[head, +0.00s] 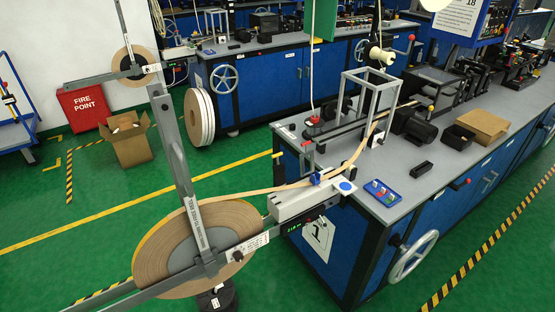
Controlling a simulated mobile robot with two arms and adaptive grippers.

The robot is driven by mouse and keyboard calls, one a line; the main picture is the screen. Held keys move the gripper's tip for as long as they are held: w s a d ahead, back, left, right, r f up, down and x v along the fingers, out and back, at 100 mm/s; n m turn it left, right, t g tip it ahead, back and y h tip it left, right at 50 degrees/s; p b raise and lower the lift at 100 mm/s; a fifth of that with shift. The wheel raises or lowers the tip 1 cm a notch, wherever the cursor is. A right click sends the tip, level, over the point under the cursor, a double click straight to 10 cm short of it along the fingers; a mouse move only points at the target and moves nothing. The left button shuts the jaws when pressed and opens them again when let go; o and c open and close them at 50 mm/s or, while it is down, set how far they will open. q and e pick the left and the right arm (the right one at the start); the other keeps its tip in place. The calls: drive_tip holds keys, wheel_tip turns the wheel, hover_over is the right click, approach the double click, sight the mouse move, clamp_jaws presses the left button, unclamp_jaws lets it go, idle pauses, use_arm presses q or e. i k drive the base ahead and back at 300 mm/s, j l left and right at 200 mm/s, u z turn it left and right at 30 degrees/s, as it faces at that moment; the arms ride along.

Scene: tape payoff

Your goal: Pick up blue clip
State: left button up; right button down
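A small blue piece (316,178), which looks like the blue clip, sits at the tan tape on the near left corner of the grey workbench, beside a white block. The tan tape (275,190) runs from a large reel (155,255) up to the bench. A small blue tray (372,188) with several small coloured pieces lies on the bench to the right; the pieces are too small to tell apart. Neither of my grippers is in view.
The grey bench top (440,170) carries a metal frame (370,90), black machine parts and a cardboard box (482,125). A handwheel (412,256) sticks out from the bench front. Grey payoff bars cross the near left. Green floor (75,230) is open at left.

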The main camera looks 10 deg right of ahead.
sight(314, 179)
drive_tip(key=i+l+u, duration=0.15)
drive_tip(key=l, duration=0.5)
drive_tip(key=i+l+u, duration=0.15)
drive_tip(key=l, duration=0.5)
drive_tip(key=i+l+u, duration=0.15)
drive_tip(key=l, duration=0.5)
drive_tip(key=l+u, duration=0.15)
drive_tip(key=l, duration=0.5)
